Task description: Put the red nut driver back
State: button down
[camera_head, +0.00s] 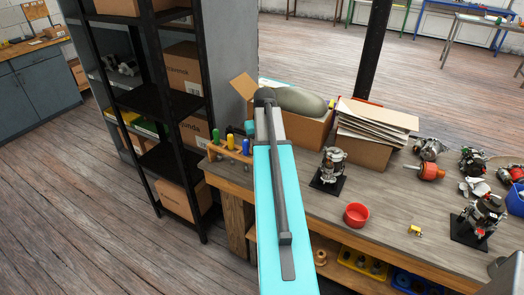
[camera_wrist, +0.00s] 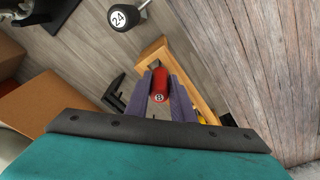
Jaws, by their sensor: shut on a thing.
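The red nut driver (camera_wrist: 160,80), with an "8" on its handle end, is between the purple fingers of my gripper (camera_wrist: 165,98) in the wrist view. My gripper is shut on it. The wooden tool rack (camera_wrist: 180,70) lies just beyond and beside the driver; whether the driver's shaft is in a hole of the rack I cannot tell. In the head view the rack (camera_head: 232,155) stands at the bench's left end with green (camera_head: 216,136), yellow (camera_head: 231,142) and blue (camera_head: 246,147) handles. There my arm hides the gripper and the red driver.
A black handle marked "24" (camera_wrist: 124,18) and a black angled object (camera_wrist: 114,93) are near the rack. A cardboard box (camera_head: 305,130) stands behind my arm. A red bowl (camera_head: 356,215) and alternator parts occupy the bench to the right. Black shelving (camera_head: 160,100) stands left of the bench.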

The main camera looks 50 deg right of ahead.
jog(key=c, duration=1.5)
grip_release()
jog(key=shift+o, duration=0.2)
jog(key=shift+r, duration=0.1)
notch_tip(320, 180, up, 14)
jog(key=s+b, duration=0.1)
jog(key=b, duration=0.2)
jog(key=shift+s+a+f, duration=0.25)
jog(key=shift+a, duration=0.2)
notch_tip(320, 180, up, 4)
jog(key=p, duration=0.3)
